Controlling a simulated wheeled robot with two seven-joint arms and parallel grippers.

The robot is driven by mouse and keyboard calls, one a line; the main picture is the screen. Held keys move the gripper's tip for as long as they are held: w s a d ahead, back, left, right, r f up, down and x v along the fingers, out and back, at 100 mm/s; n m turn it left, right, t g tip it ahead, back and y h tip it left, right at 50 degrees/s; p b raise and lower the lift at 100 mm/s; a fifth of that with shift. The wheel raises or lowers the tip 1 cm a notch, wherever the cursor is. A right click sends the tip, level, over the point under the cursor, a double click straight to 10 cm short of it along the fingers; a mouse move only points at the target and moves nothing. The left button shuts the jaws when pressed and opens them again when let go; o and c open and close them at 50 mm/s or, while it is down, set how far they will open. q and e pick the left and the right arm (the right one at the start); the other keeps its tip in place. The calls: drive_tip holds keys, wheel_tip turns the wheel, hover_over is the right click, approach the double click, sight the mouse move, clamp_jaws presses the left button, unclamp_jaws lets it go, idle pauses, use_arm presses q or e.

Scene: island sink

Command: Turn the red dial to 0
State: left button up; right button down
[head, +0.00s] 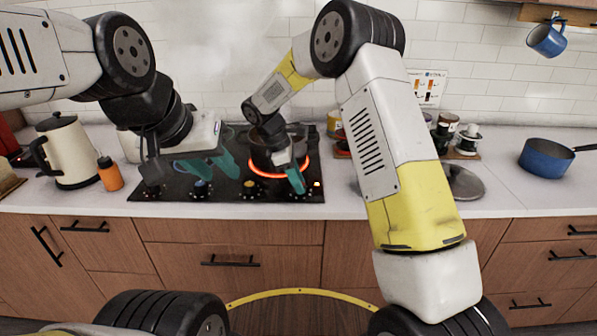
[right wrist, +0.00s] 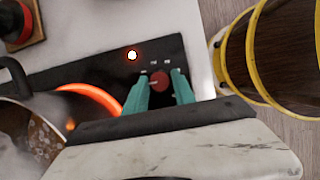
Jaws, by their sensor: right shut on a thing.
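The red dial (right wrist: 159,82) shows in the right wrist view on the black cooktop's front strip, with small pale marks beside it. My right gripper (right wrist: 159,90) has a teal finger on each side of the dial and is shut on it. In the head view my right gripper (head: 294,178) is at the cooktop's front right, and its fingers hide the dial. My left gripper (head: 207,166) hangs above the left part of the cooktop (head: 228,192), its teal fingers apart and empty. The other dials (head: 249,187) sit along the front edge.
A dark pot (head: 262,156) stands on a glowing red burner (head: 268,175) close to my right gripper. A small light (right wrist: 132,55) glows near the dial. A kettle (head: 67,150) and an orange bottle (head: 110,174) stand left. A blue pan (head: 546,158) is far right.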

idle(0.5)
drive_tip(key=c, duration=1)
unclamp_jaws()
drive_tip(key=shift+c, duration=0.2)
drive_tip(key=v, duration=0.7)
drive_tip(key=shift+a+r, duration=0.2)
drive_tip(key=shift+r, duration=0.1)
